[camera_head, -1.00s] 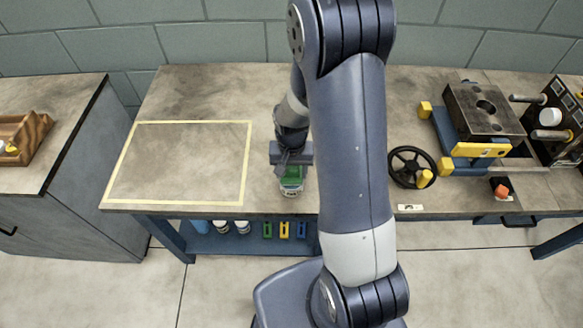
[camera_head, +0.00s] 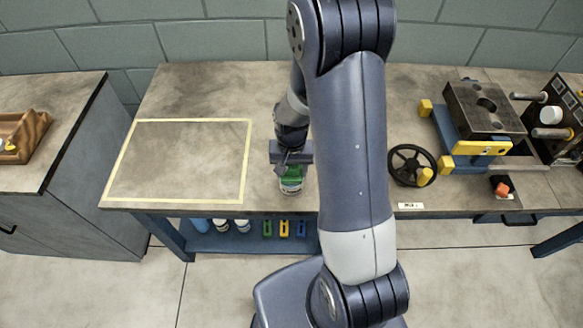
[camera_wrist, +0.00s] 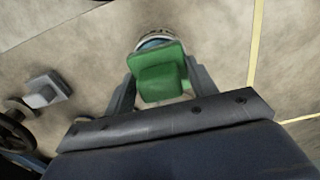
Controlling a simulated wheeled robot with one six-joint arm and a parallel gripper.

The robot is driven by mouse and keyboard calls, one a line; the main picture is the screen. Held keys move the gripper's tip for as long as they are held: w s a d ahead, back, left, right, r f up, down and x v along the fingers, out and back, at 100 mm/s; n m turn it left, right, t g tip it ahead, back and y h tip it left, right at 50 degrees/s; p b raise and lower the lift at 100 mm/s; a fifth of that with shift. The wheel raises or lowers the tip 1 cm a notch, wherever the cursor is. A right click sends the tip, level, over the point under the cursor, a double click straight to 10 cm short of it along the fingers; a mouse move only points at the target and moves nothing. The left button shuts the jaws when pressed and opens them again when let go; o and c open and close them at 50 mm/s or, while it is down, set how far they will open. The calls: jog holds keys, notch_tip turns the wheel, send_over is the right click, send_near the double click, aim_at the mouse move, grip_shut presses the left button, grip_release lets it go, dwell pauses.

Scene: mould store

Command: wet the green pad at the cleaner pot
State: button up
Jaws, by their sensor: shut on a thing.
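My gripper (camera_wrist: 160,90) is shut on the green pad (camera_wrist: 159,68), which sits between the two fingers in the wrist view. The pad also shows as a green patch under my gripper in the head view (camera_head: 293,170). The cleaner pot (camera_head: 291,186) is a small pale, labelled pot on the bench near its front edge. The pad is right over the pot and hides most of its opening. Only the pot's rim (camera_wrist: 154,38) shows behind the pad in the wrist view. I cannot tell whether the pad touches what is inside.
A yellow-taped rectangle (camera_head: 247,160) on the bench lies left of the pot and is empty. A black handwheel (camera_head: 392,165) and a dark mould block (camera_head: 484,108) on a blue and yellow fixture stand to the right. A wooden tray (camera_head: 38,126) is on the left cabinet.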

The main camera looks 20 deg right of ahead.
jog(key=shift+f+b, duration=0.4)
jog(key=shift+f, duration=0.05)
dwell(1.3)
jog(key=shift+r, duration=0.15)
jog(key=shift+r+p, duration=2.55)
jog(key=shift+r, duration=0.9)
